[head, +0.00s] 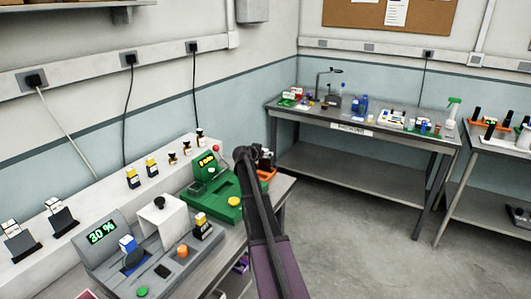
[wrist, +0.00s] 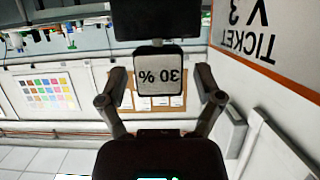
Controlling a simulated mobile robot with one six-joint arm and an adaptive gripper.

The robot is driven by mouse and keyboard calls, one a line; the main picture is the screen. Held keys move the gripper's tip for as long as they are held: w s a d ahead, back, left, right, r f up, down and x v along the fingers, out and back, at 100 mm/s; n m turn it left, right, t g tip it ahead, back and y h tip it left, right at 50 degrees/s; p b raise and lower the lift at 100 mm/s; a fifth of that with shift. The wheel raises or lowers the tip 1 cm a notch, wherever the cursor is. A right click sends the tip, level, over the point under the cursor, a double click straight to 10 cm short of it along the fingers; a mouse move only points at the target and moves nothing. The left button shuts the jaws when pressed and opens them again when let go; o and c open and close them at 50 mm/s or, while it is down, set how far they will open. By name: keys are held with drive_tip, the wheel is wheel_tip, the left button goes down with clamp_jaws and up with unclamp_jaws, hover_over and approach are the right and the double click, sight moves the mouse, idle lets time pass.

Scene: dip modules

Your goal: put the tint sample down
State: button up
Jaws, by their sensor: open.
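In the wrist view, which is upside down, the tint sample (wrist: 160,74) is a grey, dark-edged card marked "30 %". It meets a wide black block (wrist: 158,20) at the top of the picture. My gripper (wrist: 162,86) is open, one finger on each side of the sample, with a visible gap on both sides. In the head view my dark arm reaches up the middle towards the far end of the near bench. I cannot clearly make out my gripper or the sample there.
The near bench holds a grey device (head: 120,255) reading "30 %", a green device (head: 215,190), an orange tray (head: 267,174) and several small bottles. A second bench (head: 345,124) stands at the back. Floor between the benches is clear. A white "TICKET" panel (wrist: 262,30) is close in the wrist view.

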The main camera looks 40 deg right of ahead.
drive_tip(key=p+v, duration=0.4)
drive_tip(key=v, duration=0.7)
drive_tip(key=shift+s+a, duration=0.2)
